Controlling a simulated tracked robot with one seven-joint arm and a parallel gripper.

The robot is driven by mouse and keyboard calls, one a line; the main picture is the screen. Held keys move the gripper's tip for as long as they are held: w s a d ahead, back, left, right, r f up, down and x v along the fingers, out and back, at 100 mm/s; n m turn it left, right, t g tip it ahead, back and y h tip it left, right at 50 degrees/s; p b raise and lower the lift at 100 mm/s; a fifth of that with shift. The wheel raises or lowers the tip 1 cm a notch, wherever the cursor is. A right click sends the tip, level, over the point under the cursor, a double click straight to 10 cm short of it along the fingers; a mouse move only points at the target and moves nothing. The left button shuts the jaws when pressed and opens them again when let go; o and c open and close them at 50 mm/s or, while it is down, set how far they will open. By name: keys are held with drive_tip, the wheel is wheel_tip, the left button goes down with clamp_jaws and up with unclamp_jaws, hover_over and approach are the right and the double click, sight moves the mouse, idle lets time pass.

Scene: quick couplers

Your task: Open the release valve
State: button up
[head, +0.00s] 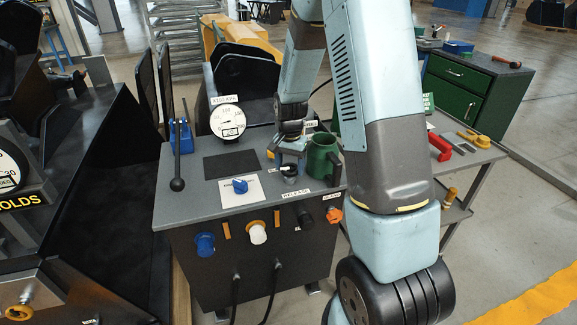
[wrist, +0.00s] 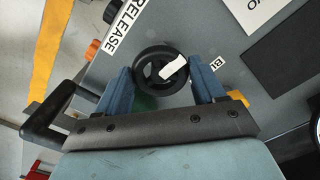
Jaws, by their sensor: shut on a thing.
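The release valve is a small black handwheel with a white mark, on the grey bench top beside the RELEASE label (wrist: 125,28). In the wrist view the wheel (wrist: 142,82) sits between my two blue fingers, which touch it on opposite sides. In the head view the wheel (head: 288,171) shows just below the fingertips. My gripper (wrist: 160,84) is shut on the wheel and also shows in the head view (head: 287,156), pointing down at the bench. The white mark lies towards the right finger in the wrist view. My gripper hides part of the wheel's near side.
A green mug (head: 320,160) stands close to the right of my gripper. Several couplers, including a blue one (head: 204,244), stick out from the bench front.

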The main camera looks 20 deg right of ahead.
drive_tip(key=n, duration=0.4)
drive_tip(key=shift+w+d+n, duration=0.15)
drive_tip(key=shift+n, duration=0.25)
drive_tip(key=n, duration=0.5)
drive_tip(key=shift+r, duration=0.1)
drive_tip(key=n, duration=0.4)
drive_tip(key=shift+n, duration=0.4)
drive_tip(key=n, duration=0.4)
drive_tip(key=shift+n, duration=0.4)
drive_tip(key=o, duration=1)
drive_tip(key=shift+o, duration=0.2)
